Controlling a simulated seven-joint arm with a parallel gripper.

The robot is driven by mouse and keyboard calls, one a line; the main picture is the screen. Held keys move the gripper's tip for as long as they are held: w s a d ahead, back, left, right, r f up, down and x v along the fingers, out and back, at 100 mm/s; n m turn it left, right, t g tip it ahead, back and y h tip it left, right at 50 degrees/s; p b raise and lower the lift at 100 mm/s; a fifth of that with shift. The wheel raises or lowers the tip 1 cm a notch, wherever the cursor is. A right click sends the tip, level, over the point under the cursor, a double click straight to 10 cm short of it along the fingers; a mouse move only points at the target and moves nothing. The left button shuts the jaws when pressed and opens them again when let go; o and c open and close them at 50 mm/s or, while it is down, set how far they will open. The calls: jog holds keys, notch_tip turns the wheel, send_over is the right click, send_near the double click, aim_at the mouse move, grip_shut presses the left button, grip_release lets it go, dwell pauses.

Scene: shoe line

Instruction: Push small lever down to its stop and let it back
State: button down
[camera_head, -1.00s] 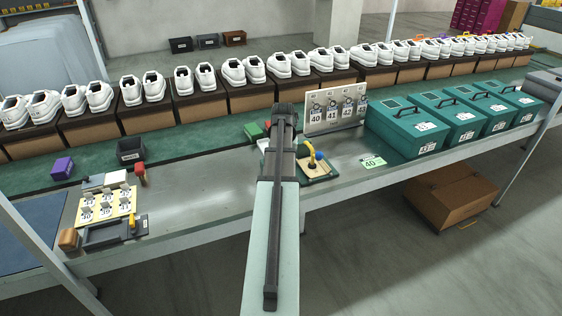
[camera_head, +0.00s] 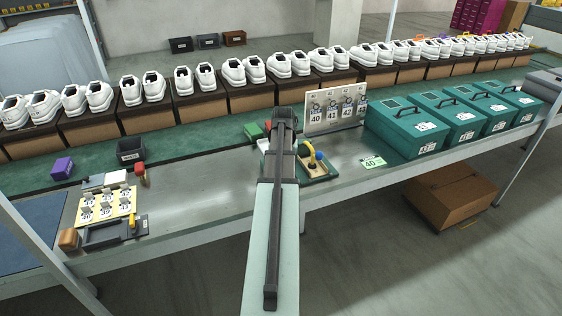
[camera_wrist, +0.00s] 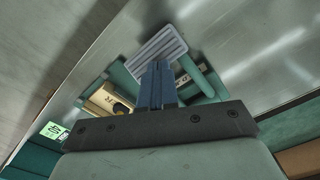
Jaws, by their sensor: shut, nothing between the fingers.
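My gripper (camera_wrist: 157,68) is shut and empty in the wrist view, its blue-grey fingers together over a green fixture (camera_wrist: 201,76). The fingertips overlap the near edge of a grey ribbed plate (camera_wrist: 157,50) on it; I cannot tell whether they touch it. A tan block with a yellow part (camera_wrist: 108,101) lies to their left. In the head view, the fixture's right part shows beside my arm, with a yellow handle (camera_head: 310,152) and a blue knob (camera_head: 319,155). My arm hides the rest and the fingers. Which part is the small lever, and its position, I cannot tell.
A tag board (camera_head: 335,117) stands just behind the fixture. Teal boxes (camera_head: 407,128) stand to the right, and a green 40 card (camera_head: 373,162) lies on the bench before them.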

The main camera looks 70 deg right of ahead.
notch_tip(320, 180, up, 10)
jog(key=shift+r, duration=0.25)
dwell(0.9)
dwell(0.5)
